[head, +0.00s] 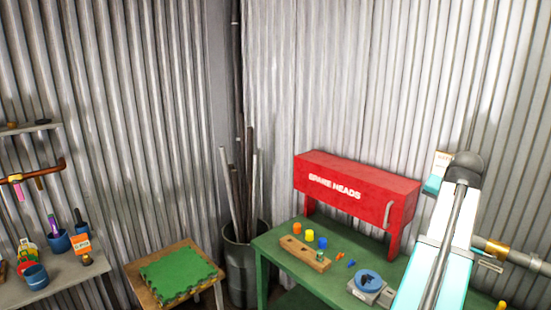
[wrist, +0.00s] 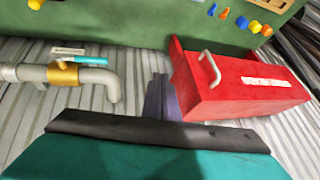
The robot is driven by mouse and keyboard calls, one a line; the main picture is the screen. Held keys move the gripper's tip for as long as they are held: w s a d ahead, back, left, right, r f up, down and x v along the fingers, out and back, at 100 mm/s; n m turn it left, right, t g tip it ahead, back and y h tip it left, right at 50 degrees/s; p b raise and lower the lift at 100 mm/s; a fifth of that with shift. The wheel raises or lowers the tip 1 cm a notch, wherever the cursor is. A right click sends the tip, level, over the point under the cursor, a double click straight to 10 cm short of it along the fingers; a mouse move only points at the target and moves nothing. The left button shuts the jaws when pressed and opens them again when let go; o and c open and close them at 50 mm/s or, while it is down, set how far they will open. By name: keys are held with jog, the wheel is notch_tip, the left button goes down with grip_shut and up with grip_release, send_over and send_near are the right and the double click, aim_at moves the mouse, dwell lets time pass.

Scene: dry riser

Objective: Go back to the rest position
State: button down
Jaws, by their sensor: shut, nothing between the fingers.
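My gripper (wrist: 160,98) shows in the wrist view as dark fingers beyond a dark bar and a teal body. The fingers are together with nothing between them. They point at the corrugated wall, between the pipe outlet and the red box, apart from both as far as I can tell. In the head view my white and teal arm rises at the right; my fingertips are not clearly seen there.
A red box (head: 352,190) with a handle stands on the green table (head: 278,255), with a wooden block (head: 305,254) and small coloured pieces. A pipe with a brass fitting (wrist: 63,73) is near my gripper. A stool with a green mat (head: 178,273) stands left.

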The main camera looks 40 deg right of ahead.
jog(key=w+a+f+n+y, duration=0.2)
jog(key=w+a+f, duration=0.5)
jog(key=w+f, duration=0.35)
jog(key=w+a+f+n+y, duration=0.2)
jog(key=w+a+f, duration=0.4)
jog(key=w+f, duration=0.4)
jog(key=w+a+f+n+g+y, duration=0.1)
jog(key=w+a+f, duration=0.2)
jog(key=a+f, duration=0.45)
jog(key=w+a+f+n+g+y+b, duration=0.1)
jog(key=w+a+f+n, duration=0.15)
jog(key=a+f, duration=0.5)
jog(key=w+a+f+g+y, duration=0.1)
jog(key=w+a+f, duration=0.35)
jog(key=a, duration=0.55)
jog(key=s+a+f+n+g, duration=0.2)
jog(key=s+a+f, duration=0.2)
jog(key=a+f, duration=0.6)
jog(key=s+a+f+n+g, duration=0.15)
jog(key=s+a+f, duration=0.25)
jog(key=a+f, duration=0.55)
jog(key=s+a+f+n+g, duration=0.1)
jog(key=s+a+f+n, duration=0.1)
jog(key=s+a, duration=0.3)
jog(key=s+a+f+n+g+h, duration=0.1)
jog(key=s+a+f, duration=0.4)
jog(key=s, duration=0.9)
jog(key=shift+s+a+n+g+h+b, duration=0.25)
jog(key=shift+a+n+g+b, duration=0.2)
jog(key=shift+a+n, duration=0.4)
